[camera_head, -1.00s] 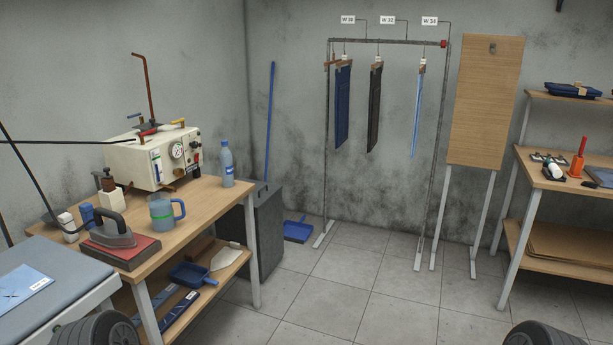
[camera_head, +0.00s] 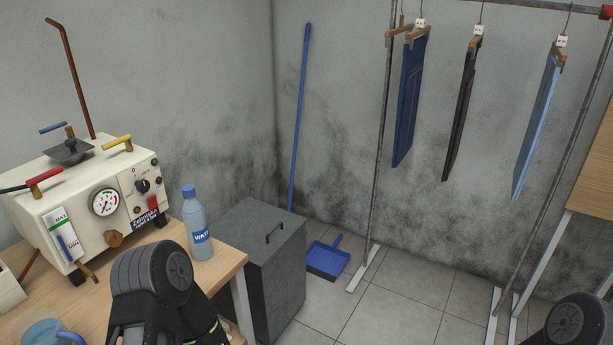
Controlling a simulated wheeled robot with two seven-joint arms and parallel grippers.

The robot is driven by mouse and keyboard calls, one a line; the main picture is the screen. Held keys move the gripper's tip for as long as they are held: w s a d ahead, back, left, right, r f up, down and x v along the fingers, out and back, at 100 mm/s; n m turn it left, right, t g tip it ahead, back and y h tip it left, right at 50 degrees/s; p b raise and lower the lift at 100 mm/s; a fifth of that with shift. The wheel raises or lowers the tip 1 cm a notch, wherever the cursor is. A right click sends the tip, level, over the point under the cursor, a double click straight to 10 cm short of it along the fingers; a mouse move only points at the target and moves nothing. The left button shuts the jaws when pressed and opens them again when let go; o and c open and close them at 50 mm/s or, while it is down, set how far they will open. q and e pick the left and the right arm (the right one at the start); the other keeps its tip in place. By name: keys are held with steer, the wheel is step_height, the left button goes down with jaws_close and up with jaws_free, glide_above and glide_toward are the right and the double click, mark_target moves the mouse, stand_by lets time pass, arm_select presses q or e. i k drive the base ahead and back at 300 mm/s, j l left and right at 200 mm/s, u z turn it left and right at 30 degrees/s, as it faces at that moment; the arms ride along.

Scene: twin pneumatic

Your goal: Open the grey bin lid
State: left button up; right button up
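The grey bin (camera_head: 264,290) stands on the floor just right of the wooden table. Its flat grey lid (camera_head: 240,226) lies shut on top, with a thin dark handle (camera_head: 273,232) near its right side. Part of the bin's left side is hidden by the table and a water bottle. My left arm shows at the bottom, in front of the table and bin, and my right arm shows at the bottom right corner. Neither gripper's fingers can be seen.
A blue water bottle (camera_head: 196,224) stands near the table's (camera_head: 228,262) right edge, close to the bin. A white machine (camera_head: 92,205) sits on the table. A blue dustpan (camera_head: 327,260) lies right of the bin, and a blue pole (camera_head: 299,118) leans behind it. Clothes hang at right.

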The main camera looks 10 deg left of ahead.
mark_target(259, 229)
steer(key=i, duration=0.9)
steer(key=i+z, duration=0.1)
steer(key=i, duration=0.8)
